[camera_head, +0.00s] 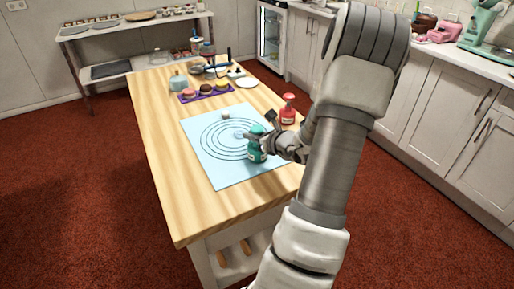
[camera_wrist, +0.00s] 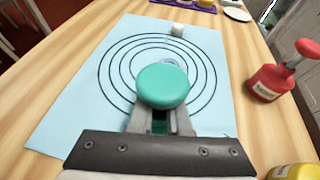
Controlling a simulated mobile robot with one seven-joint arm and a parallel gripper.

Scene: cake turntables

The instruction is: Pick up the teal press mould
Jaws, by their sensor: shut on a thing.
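The teal press mould (camera_head: 257,147) is upright over the front right part of the light blue mat (camera_head: 214,165), which is printed with dark rings. My gripper (camera_head: 272,142) reaches it from the right and is shut on it. In the wrist view the mould's round teal top (camera_wrist: 163,86) shows between the fingertips (camera_wrist: 160,122), in front of the ring pattern. Its lower part is mostly hidden by the fingers there. I cannot tell whether its base touches the mat.
A red press mould (camera_head: 288,110) stands right of the mat; it also shows in the wrist view (camera_wrist: 268,84). A small pale piece (camera_wrist: 178,29) lies on the mat's far part. A yellow item (camera_wrist: 294,172) is at the lower right. A purple tray (camera_head: 207,93) of cakes is farther back. The table's left side is clear.

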